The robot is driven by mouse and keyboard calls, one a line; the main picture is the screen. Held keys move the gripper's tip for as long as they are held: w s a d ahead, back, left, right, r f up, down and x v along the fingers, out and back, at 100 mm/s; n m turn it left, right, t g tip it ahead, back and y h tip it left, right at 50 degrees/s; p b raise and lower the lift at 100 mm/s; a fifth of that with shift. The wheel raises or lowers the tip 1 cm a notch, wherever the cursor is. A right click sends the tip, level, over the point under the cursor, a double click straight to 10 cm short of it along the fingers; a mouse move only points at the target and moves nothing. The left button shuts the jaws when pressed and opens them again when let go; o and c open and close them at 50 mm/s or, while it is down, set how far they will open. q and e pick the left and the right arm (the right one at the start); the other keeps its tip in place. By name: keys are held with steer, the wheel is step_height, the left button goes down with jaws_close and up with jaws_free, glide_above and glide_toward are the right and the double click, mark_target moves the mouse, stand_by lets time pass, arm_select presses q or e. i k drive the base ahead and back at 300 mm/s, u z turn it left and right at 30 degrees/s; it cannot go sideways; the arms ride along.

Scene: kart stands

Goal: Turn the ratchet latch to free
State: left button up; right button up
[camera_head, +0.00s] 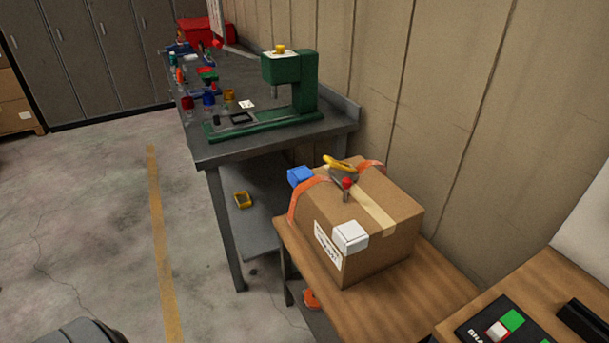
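A ratchet latch (343,175) sits on top of a brown cardboard box (385,215). It has a grey body, a yellow handle (338,162) on its far upper side and a red knob (347,184) at the front. An orange strap (304,197) runs over the box's left edge, and more orange strap (370,165) shows at its far right edge. Whether the latch is locked or free cannot be told. Neither of my grippers is in view.
The box stands on a wooden table (390,305) with a white corner piece (350,236) and a blue one (300,176). A control panel (503,323) is at the lower right. A green press (290,85) stands on the grey bench (222,155) behind. Open floor lies left.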

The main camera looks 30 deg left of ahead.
mark_target(346, 181)
steer(key=u, duration=0.3)
steer(key=k, duration=1.25)
steer(key=u, duration=0.3)
steer(key=i, duration=0.65)
steer(key=u, duration=0.6)
steer(key=i, duration=0.8)
steer(key=z, duration=0.95)
steer(key=i, duration=0.5)
steer(key=z, duration=0.65)
